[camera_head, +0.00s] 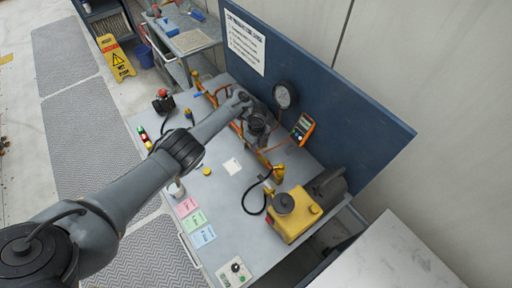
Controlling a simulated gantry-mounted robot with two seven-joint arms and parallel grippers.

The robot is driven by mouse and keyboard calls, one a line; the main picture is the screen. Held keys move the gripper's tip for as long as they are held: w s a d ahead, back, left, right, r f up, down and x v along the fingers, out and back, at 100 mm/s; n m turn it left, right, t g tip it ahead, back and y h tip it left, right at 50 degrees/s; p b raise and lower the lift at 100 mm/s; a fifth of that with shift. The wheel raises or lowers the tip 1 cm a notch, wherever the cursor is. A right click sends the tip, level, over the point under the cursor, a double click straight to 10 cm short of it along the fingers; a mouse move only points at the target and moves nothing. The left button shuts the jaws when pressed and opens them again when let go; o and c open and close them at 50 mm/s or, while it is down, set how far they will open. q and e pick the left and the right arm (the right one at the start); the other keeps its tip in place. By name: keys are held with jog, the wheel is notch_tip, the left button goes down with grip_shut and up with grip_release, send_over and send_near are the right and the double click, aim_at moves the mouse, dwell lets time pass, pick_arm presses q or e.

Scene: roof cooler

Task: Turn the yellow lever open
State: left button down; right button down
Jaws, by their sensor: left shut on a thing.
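My left arm reaches in from the left across the grey bench top. My left gripper (257,127) is at the orange pipework (263,157) beside the blue back panel, below and left of the round gauge. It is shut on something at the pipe. Its fingers and wrist hide most of what they hold, so I cannot make out the yellow lever there or how far it is turned. Yellow fittings show at the pipe's near end (278,171) and far end (195,78). My right gripper is not in view.
A dark round gauge (285,95) and an orange meter (302,128) are by the blue panel (345,110). A yellow pump unit (293,214) with a black hose stands at the near right. Coloured cards (194,221) lie on the bench (225,195). A red-topped button box (163,101) stands at its far left.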

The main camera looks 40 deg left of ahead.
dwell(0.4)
pick_arm(q)
jog(key=c, duration=1)
grip_release()
jog(key=shift+c, duration=0.2)
jog(key=shift+r, duration=0.1)
notch_tip(320, 180, up, 11)
jog(key=p, duration=0.3)
jog(key=shift+f+p, duration=0.2)
jog(key=shift+p, duration=0.2)
